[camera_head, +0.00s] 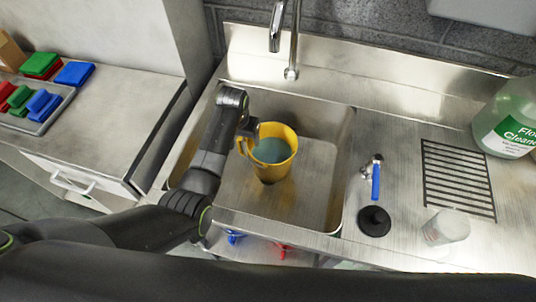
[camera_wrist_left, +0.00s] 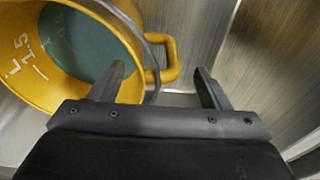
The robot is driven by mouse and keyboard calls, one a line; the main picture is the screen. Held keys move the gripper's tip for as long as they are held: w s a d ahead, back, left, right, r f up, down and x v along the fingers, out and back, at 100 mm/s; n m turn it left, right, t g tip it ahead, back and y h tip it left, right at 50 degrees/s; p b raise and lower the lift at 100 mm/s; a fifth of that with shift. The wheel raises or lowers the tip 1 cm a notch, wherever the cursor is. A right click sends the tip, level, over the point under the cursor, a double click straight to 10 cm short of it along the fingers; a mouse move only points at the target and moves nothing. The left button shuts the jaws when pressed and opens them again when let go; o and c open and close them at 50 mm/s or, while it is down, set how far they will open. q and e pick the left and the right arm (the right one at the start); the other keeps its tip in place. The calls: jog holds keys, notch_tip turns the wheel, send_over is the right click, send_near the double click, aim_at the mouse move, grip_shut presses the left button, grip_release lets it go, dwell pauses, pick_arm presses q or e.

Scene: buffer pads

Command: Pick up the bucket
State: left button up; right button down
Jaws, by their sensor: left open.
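The yellow bucket (camera_head: 273,172) stands in the steel sink basin under the tap, with blue-green liquid inside. In the left wrist view, the bucket (camera_wrist_left: 95,17) fills the upper left, with its yellow side handle (camera_wrist_left: 168,62) and a thin grey bail. My left gripper (camera_head: 250,128) is at the bucket's handle side, near the rim. In the left wrist view, my left gripper (camera_wrist_left: 158,82) is open; the handle appears between its fingers, and the left finger overlaps the bucket's mouth. Contact cannot be told. My right gripper is out of view.
The tap (camera_head: 291,45) rises behind the basin (camera_head: 312,205). On the right counter are a blue-handled valve (camera_head: 376,180), a black disc (camera_head: 374,221), a clear cup (camera_head: 446,228) and a cleaner bottle (camera_head: 508,122). A tray (camera_head: 45,120) with coloured pads is on the left counter.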

pick_arm(q)
jog(key=shift+w+f, duration=0.2)
jog(key=shift+f, duration=1)
